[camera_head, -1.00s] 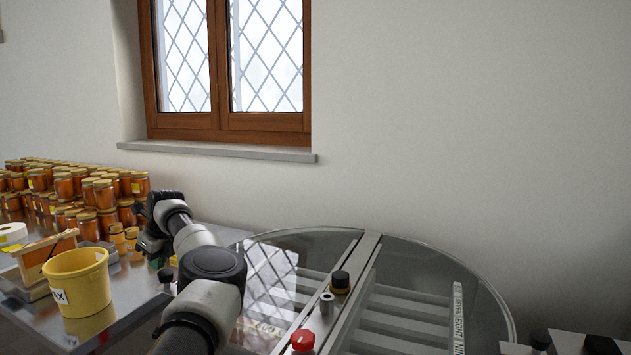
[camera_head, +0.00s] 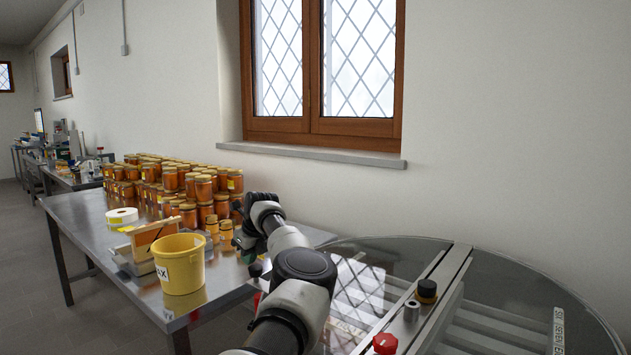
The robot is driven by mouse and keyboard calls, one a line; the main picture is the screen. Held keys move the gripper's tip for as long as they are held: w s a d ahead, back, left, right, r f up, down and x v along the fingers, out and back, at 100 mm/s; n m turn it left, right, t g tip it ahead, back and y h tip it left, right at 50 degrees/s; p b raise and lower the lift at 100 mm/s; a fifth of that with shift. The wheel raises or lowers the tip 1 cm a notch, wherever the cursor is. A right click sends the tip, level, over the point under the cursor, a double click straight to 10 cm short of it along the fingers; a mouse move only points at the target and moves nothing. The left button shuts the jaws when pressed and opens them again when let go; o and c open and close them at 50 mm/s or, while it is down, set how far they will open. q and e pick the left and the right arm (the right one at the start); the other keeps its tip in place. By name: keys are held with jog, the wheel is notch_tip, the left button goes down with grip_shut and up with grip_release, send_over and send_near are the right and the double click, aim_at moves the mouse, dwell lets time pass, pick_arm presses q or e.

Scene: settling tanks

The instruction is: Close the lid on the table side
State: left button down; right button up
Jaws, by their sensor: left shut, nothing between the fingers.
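The round tank in the lower right has a clear lid in two halves, split by a metal crossbar (camera_head: 432,305). The table-side half (camera_head: 372,272) is left of the bar and looks flat, about level with the other half (camera_head: 510,285). My left arm crosses in front of it and hides much of its left part and rim. My left gripper (camera_head: 243,243) is dark, shut and empty, beyond the arm's bend, near the lid's left side and the table's right end. I cannot tell whether it touches anything. My right gripper is not in view.
A steel table (camera_head: 92,222) at left holds honey jars (camera_head: 172,180), a yellow bucket (camera_head: 180,268), a white roll (camera_head: 122,216) and a wooden frame (camera_head: 150,238). A red knob (camera_head: 385,343) and a black knob (camera_head: 427,291) stand on the crossbar. Floor at far left is clear.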

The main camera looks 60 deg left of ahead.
pick_arm(q)
jog(key=shift+s+d+p, duration=0.15)
jog(key=shift+p, duration=0.2)
jog(key=a+r+p, duration=0.2)
jog(key=r+p, duration=0.1)
jog(key=r, duration=0.3)
jog(key=s+a+r+p, duration=0.1)
jog(key=a+r+p, duration=0.2)
jog(key=r, duration=0.3)
jog(key=shift+s+r+p, duration=0.15)
jog(key=shift+r+p, duration=0.2)
jog(key=shift+p, duration=0.05)
